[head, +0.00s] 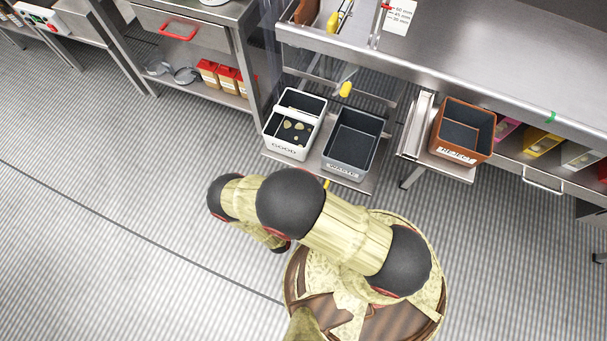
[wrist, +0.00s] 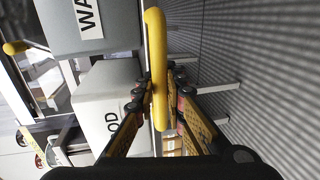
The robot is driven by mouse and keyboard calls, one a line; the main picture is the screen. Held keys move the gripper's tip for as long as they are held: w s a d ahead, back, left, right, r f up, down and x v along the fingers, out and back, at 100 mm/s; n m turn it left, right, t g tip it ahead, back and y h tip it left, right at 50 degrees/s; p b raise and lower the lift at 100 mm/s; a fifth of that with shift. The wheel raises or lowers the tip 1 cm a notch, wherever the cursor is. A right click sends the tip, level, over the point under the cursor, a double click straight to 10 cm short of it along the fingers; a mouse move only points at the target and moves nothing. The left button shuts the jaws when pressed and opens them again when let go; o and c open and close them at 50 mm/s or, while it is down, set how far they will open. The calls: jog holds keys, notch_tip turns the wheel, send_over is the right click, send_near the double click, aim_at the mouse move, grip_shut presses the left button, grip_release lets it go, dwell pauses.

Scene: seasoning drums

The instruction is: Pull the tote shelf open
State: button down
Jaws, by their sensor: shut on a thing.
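The tote shelf (head: 358,183) is a metal pull-out shelf low under the bench, projecting past the bench front. It carries a white tote marked GOOD (head: 287,150) with a few pale pieces inside, and an empty grey tote marked WASTE (head: 351,140). A small bit of its yellow handle (head: 326,184) shows at the front edge. In the wrist view, the yellow handle (wrist: 155,35) runs between the fingers of my gripper (wrist: 162,95), which is shut on it. Both totes stand just beyond. In the head view my arm hides the gripper and most of the handle.
A brown tote (head: 463,131) stands on another shelf to the right. A steel cabinet (head: 185,50) with a red-handled drawer stands at the left. The striped floor (head: 120,210) is clear at left and in front.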

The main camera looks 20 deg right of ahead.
jog(key=shift+s+a, duration=0.3)
jog(key=shift+s, duration=0.2)
jog(key=c, duration=1.8)
grip_release()
jog(key=shift+a, duration=0.1)
jog(key=v, duration=1.1)
jog(key=shift+s+a, duration=0.25)
jog(key=shift+s, duration=0.1)
